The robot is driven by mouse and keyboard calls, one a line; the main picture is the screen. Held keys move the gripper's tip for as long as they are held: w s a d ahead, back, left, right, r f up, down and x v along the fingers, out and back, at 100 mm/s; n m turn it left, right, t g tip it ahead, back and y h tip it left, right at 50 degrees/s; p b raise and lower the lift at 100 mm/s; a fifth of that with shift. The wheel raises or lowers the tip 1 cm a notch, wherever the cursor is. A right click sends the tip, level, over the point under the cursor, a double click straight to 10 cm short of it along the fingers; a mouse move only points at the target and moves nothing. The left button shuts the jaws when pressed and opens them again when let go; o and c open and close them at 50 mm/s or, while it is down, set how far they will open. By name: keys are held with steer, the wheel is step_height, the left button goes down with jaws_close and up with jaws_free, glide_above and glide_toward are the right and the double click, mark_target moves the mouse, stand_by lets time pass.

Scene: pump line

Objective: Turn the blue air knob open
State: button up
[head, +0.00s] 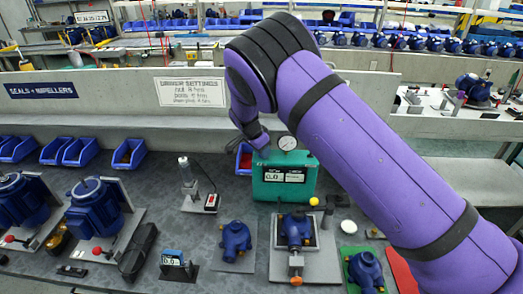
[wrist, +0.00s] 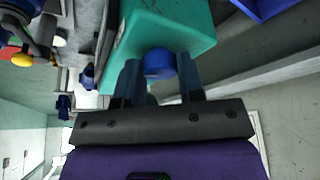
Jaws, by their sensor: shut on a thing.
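The blue air knob (wrist: 159,62) sticks out from the side of the teal test box (wrist: 150,25) in the wrist view. My gripper (wrist: 158,76) has one finger on each side of the knob and is shut on it. In the head view the teal box (head: 284,187) stands on the grey bench, with a round white gauge on top and a display on its front. There my gripper (head: 259,138) is at the box's top left edge, and the knob is hidden. How far the knob is turned cannot be told.
Blue pumps (head: 235,240) stand in front of the box, one of them on a grey fixture (head: 310,262). Blue motors (head: 94,207) stand at left. A small grey stand (head: 190,180) is left of the box. Blue bins (head: 80,151) line the back wall.

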steer(key=n+y, duration=0.1)
steer(key=n, duration=0.2)
steer(key=n+t+y, duration=0.1)
steer(key=n, duration=0.2)
steer(key=shift+d+t, duration=0.1)
steer(key=shift+t, duration=0.2)
steer(key=n+y, duration=0.1)
steer(key=n, duration=0.3)
steer(key=shift+d+r+n+y, duration=0.1)
steer(key=shift+n+y, duration=0.2)
steer(key=shift+y, duration=0.1)
steer(key=shift+n+y, duration=0.4)
steer(key=shift+n, duration=0.7)
steer(key=o, duration=0.9)
steer(key=v, duration=1)
steer(key=shift+s+r, duration=0.2)
steer(key=shift+r, duration=0.1)
